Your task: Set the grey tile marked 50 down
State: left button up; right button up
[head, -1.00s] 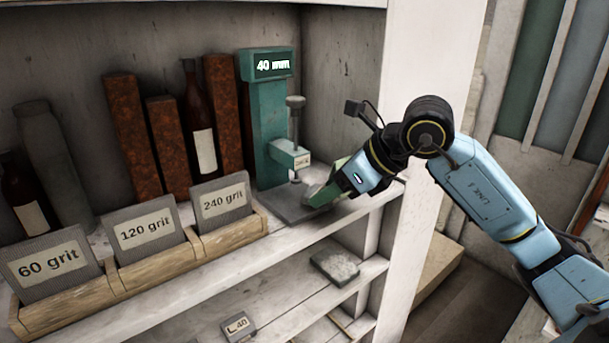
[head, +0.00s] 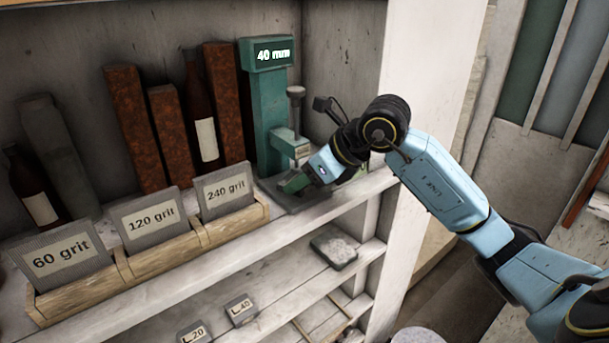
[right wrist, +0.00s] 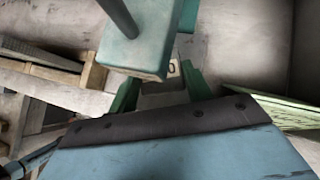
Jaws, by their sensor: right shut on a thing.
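My right gripper (head: 292,184) is at the foot of the teal gauge (head: 268,120), whose display reads 40 mm, low over its grey base plate (head: 310,203). In the right wrist view, its green fingers (right wrist: 160,92) are shut on the grey tile (right wrist: 172,70). Only a pale label with a "0" and a little grey of the tile show there. The gauge's teal head (right wrist: 138,52) covers the rest. In the head view my gripper hides the tile. I cannot tell whether it touches the plate. My left gripper is not in view.
A wooden rack left of the gauge holds sheets marked 60 grit (head: 62,260), 120 grit (head: 150,220) and 240 grit (head: 226,190). Bottles and rusty bars stand behind. The shelf below has blocks marked L.20 (head: 195,333) and L.40 (head: 241,309). A white post (head: 425,100) stands right.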

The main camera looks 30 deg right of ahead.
jog(key=o, duration=1.1)
jog(key=b+v, duration=0.1)
jog(key=v, duration=1.1)
jog(key=shift+r+b, duration=0.1)
jog(key=shift+b, duration=0.3)
